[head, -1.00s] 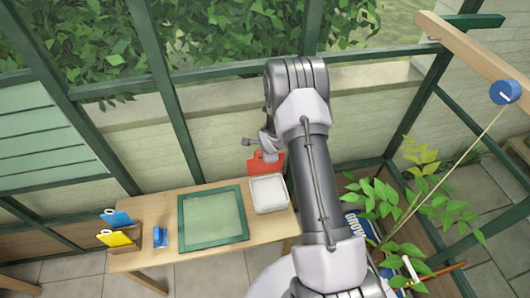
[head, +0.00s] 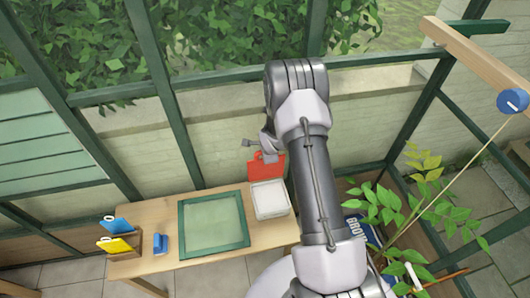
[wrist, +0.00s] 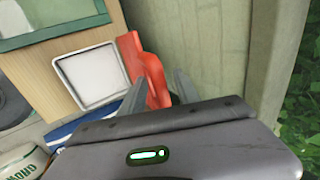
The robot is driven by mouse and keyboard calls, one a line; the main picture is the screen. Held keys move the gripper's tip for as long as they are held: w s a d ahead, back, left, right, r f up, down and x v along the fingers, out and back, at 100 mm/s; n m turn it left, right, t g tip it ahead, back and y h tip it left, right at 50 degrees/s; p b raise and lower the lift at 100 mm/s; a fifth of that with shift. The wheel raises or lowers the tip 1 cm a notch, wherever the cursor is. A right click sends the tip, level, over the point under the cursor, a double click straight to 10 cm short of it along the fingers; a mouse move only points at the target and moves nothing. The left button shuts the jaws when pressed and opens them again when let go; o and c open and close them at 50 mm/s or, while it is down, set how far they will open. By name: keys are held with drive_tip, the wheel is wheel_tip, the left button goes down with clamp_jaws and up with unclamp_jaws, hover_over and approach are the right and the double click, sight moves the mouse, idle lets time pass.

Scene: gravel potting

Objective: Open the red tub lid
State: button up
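The tub (head: 270,199) stands at the right end of the bench. Its pale inside shows from above. Its red lid (head: 267,166) stands up steeply at the tub's back edge, toward the wall. My gripper (head: 254,144) is by the upper end of the lid, partly hidden behind my arm. In the wrist view, the lid (wrist: 147,62) reaches between my two spread fingers (wrist: 158,92), and the tub (wrist: 90,76) lies open to the left. The fingers look apart; I cannot tell whether either touches the lid.
A green-framed panel (head: 182,228) lies on the bench left of the tub. Blue (head: 116,224) and yellow (head: 115,245) cards stand in a wooden holder at the far left. A small blue object (head: 160,244) lies nearby. A leafy plant (head: 440,215) stands at right. The wall is close behind.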

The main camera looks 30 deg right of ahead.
drive_tip(key=p+v, duration=0.3)
drive_tip(key=v, duration=1.4)
drive_tip(key=shift+r, duration=0.2)
drive_tip(key=s+a+r+n+b, duration=0.6)
drive_tip(key=a+r+n+b, duration=0.1)
drive_tip(key=a+r+b, duration=0.15)
drive_tip(key=s+a+n+y+b, duration=0.1)
drive_tip(key=s+a+n+b, duration=0.3)
drive_tip(key=s, duration=0.5)
drive_tip(key=s+a+r+n+y+b, duration=0.1)
drive_tip(key=s+a+n+y+b, duration=0.1)
drive_tip(key=s+a+n, duration=0.3)
drive_tip(key=s+a+b, duration=0.1)
drive_tip(key=s+a, duration=0.2)
drive_tip(key=s, duration=0.1)
drive_tip(key=shift+r+n+y+b, duration=0.3)
drive_tip(key=shift+n+b, duration=0.1)
